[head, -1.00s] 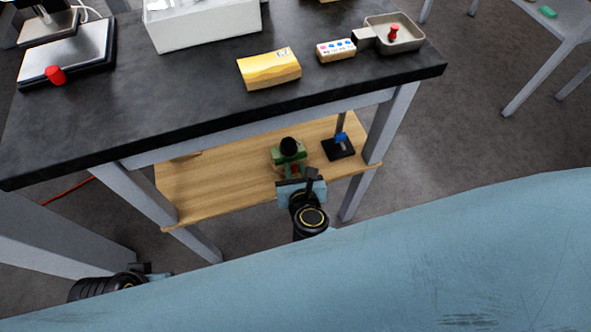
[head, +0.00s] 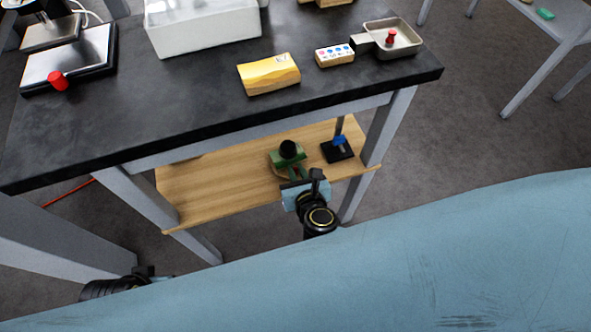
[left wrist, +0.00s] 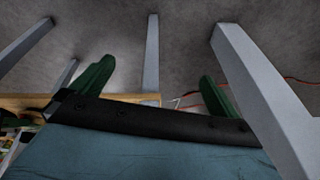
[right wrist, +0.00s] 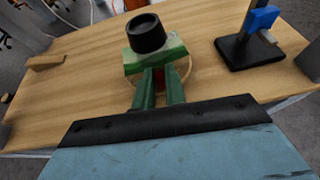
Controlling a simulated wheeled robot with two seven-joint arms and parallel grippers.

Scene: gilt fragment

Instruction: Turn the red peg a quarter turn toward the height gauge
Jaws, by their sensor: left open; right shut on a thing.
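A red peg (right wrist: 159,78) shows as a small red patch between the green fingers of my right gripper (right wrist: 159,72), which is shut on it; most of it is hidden. Just beyond stands a green block with a black cylinder (right wrist: 147,34) on top, over a round pale wooden disc. In the head view this block (head: 288,158) sits on the wooden lower shelf. The height gauge (right wrist: 252,48), with a black base, upright post and blue slider, stands to the right; it also shows in the head view (head: 338,149). My left gripper (left wrist: 156,70) is open and empty above the floor.
The black bench top (head: 180,110) overhangs the wooden shelf (head: 215,185). Grey table legs (head: 380,145) flank the shelf, and one (left wrist: 250,80) is close to my left gripper. A yellow box (head: 268,75), a tray (head: 405,42) and a scale (head: 85,62) stand on top.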

